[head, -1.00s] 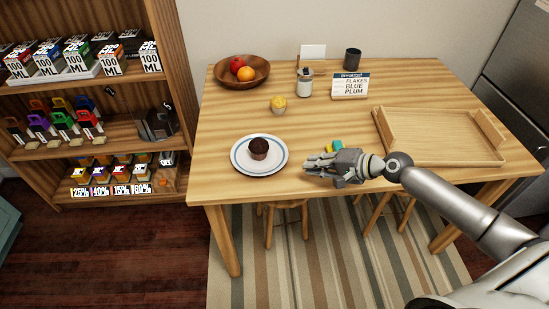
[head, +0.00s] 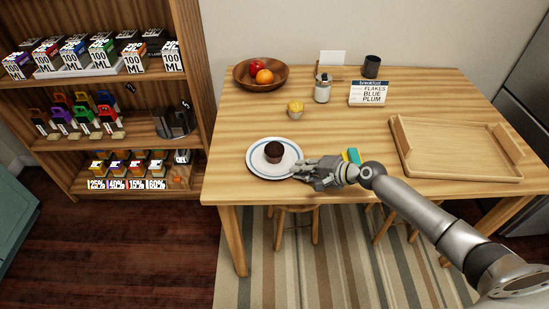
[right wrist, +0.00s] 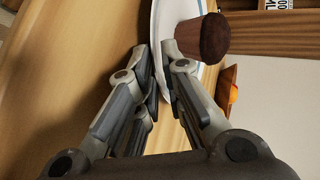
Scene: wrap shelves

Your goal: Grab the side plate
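The side plate (head: 259,165) is white with a blue ring and lies on the table near its front left. A dark chocolate muffin (head: 274,152) sits on it. My right gripper (head: 298,168) is at the plate's right rim. In the right wrist view, the fingers (right wrist: 157,62) are closed to a narrow gap, one on each side of the plate's rim (right wrist: 159,25). The muffin (right wrist: 201,38) stands just beyond the fingertips. My left gripper is not in view.
A yellow muffin (head: 295,109), a glass jar (head: 322,90), a menu sign (head: 369,93), a dark cup (head: 371,66) and a fruit bowl (head: 247,82) stand behind. A wooden tray (head: 455,150) is at right. A small blue-yellow item (head: 351,156) lies beside my wrist.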

